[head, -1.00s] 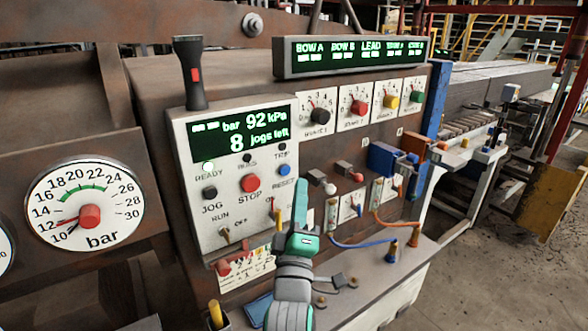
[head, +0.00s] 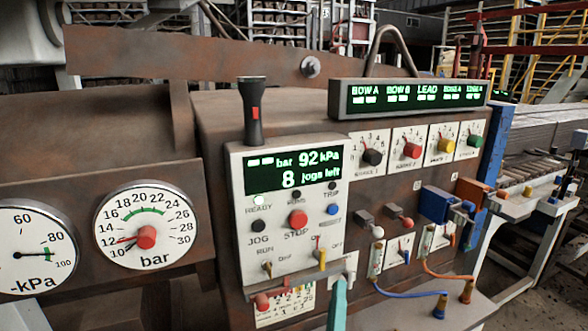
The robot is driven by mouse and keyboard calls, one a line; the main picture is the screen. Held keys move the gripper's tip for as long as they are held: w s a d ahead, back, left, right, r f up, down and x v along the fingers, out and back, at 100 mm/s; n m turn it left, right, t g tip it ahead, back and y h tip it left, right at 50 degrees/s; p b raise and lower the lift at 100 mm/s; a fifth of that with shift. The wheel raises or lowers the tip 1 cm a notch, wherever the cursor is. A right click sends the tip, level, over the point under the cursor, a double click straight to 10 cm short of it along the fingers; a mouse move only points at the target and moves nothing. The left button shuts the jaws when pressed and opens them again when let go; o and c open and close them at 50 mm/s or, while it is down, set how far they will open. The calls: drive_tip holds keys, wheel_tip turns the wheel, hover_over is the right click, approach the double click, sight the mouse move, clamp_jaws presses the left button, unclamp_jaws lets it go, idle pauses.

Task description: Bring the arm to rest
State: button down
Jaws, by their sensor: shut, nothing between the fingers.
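My gripper (head: 338,303) shows only as a narrow teal tip at the bottom edge, slightly right of centre. It is shut and empty, pointing up in front of the lower right part of the white control box (head: 243,210). The rest of my arm is below the picture. I cannot tell whether the tip touches anything.
A red STOP button (head: 298,219) and several switches are on the box. A torch (head: 254,110) stands on top. Orange and blue cables (head: 408,291) loop at lower right. A bar gauge (head: 170,215) and a kPa gauge (head: 28,225) are at left. Open floor (head: 555,295) is at right.

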drive_tip(key=s+a+f+m+g+y, duration=0.1)
drive_tip(key=s+a+f+m+y, duration=0.15)
drive_tip(key=s+f, duration=0.65)
drive_tip(key=s+a+f+m+g+y, duration=0.15)
drive_tip(key=s+a+f, duration=0.25)
drive_tip(key=s+f, duration=0.5)
drive_tip(key=s+a+f+m+g, duration=0.1)
drive_tip(key=s+f, duration=0.1)
drive_tip(key=s, duration=0.5)
drive_tip(key=s+a+f+m+g, duration=0.1)
drive_tip(key=s+a+f+m, duration=0.1)
drive_tip(key=s, duration=0.5)
drive_tip(key=s+a+f+m+g+y, duration=0.1)
drive_tip(key=s+f+m, duration=0.1)
drive_tip(key=s+f, duration=0.2)
drive_tip(key=s, duration=0.3)
drive_tip(key=shift+s+a+f, duration=0.15)
drive_tip(key=shift+s+f, duration=0.1)
